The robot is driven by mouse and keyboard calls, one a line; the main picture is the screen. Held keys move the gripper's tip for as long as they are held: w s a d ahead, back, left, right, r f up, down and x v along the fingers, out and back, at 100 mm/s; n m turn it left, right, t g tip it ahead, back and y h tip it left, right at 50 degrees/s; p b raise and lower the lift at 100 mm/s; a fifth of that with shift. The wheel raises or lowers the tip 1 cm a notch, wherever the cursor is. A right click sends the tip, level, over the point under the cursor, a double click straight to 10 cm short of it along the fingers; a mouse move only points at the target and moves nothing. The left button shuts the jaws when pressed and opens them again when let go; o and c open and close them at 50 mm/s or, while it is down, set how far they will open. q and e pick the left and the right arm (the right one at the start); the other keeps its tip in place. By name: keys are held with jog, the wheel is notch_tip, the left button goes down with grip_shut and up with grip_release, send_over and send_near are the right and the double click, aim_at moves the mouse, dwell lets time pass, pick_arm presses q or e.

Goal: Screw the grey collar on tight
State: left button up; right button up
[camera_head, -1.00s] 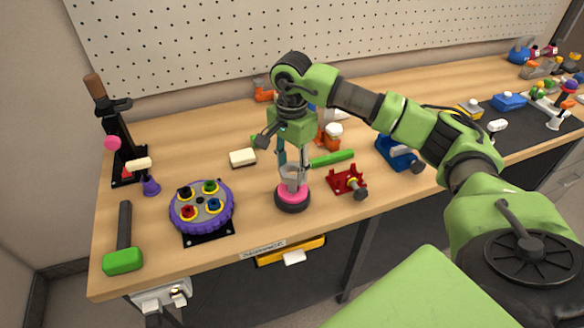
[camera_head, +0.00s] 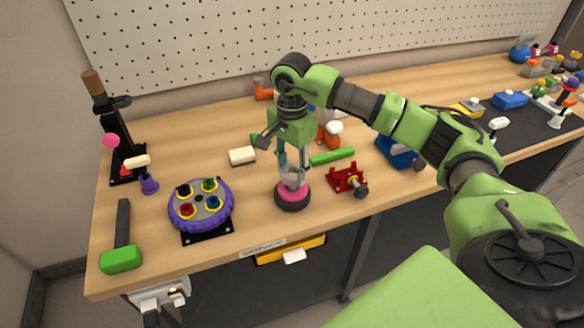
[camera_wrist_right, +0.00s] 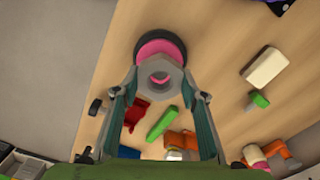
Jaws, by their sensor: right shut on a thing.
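The grey collar (camera_wrist_right: 148,72) is a hexagonal ring with a hole in its middle. In the wrist view it sits over the pink part (camera_wrist_right: 143,47) of a round piece with a black base (camera_wrist_right: 117,28). In the head view this pink part (camera_head: 291,196) and black base (camera_head: 292,206) stand upright near the table's front. My right gripper (camera_head: 293,181) points down and is shut on the collar, one finger on each side. The fingers partly hide the collar in the head view, and its thread cannot be seen. My left gripper is not in view.
A purple wheel (camera_head: 175,219) with coloured knobs stands to the left. A red bracket (camera_head: 341,182) is close on the right, with a green bar (camera_head: 332,158) behind. A cream block (camera_head: 242,156) lies behind left. Bare wood (camera_head: 255,200) separates the wheel and the black base.

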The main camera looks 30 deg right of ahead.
aim_at(292, 179)
jog(key=shift+f+b, duration=1.35)
jog(key=shift+f, duration=0.4)
jog(key=m, duration=0.6)
jog(key=shift+m, duration=0.3)
jog(key=m, duration=0.7)
jog(key=shift+w+r, duration=0.1)
jog(key=m, duration=0.4)
jog(key=shift+m, duration=0.4)
jog(key=m, duration=0.4)
jog(key=shift+d+m, duration=0.1)
jog(key=shift+m, duration=0.3)
jog(key=o, duration=1.3)
